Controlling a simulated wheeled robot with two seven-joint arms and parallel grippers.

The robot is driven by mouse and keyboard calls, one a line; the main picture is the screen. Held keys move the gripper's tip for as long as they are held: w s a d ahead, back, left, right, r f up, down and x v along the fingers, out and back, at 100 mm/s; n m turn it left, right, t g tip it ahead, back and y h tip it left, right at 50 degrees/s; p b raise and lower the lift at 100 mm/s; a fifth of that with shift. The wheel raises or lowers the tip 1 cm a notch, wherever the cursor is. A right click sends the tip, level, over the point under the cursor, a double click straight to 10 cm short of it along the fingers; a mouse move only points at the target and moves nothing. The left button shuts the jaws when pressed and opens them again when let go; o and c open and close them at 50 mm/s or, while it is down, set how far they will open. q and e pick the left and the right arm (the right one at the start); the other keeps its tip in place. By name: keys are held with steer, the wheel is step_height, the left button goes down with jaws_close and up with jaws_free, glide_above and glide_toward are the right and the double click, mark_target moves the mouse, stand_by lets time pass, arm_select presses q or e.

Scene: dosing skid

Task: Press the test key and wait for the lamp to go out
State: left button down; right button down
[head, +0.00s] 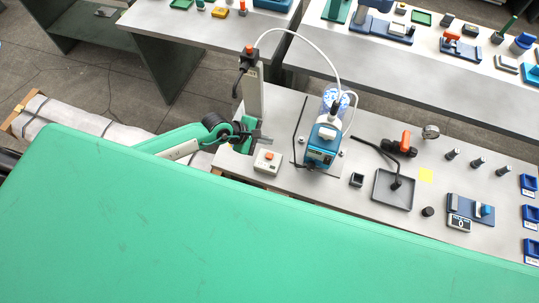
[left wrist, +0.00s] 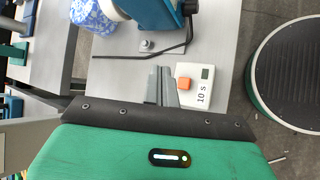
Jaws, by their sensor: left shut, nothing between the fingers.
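A small white box (head: 267,162) with an orange key stands at the left end of the grey bench. In the left wrist view the box (left wrist: 195,98) shows the orange key (left wrist: 183,83), a small display and the label "10 s". My left gripper (head: 266,139) is shut and empty. In the head view it appears just behind the box; in the left wrist view its fingers (left wrist: 161,72) lie beside the key. I cannot tell whether they touch the box. I cannot make out a lit lamp on the box. My right gripper is not in view.
A blue dosing pump (head: 321,148) with a bottle and white hose stands right of the box. A grey post (head: 253,92) with an orange-topped black part rises behind my gripper. A black tray (head: 393,190) and a yellow note (head: 426,175) lie farther right.

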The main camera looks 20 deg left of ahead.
mark_target(266, 156)
arm_select(q)
step_height(266, 156, down, 8)
steer(key=b, duration=0.5)
steer(key=shift+b, duration=0.35)
steer(key=shift+r, duration=0.1)
stand_by(1.3)
steer(key=shift+f+b, duration=0.45)
steer(key=shift+f+b, duration=0.45)
steer(key=shift+f, duration=0.05)
stand_by(0.5)
steer(key=shift+r, duration=0.1)
steer(key=shift+r+p, duration=0.7)
steer(key=shift+r, duration=0.1)
steer(key=shift+r, duration=0.15)
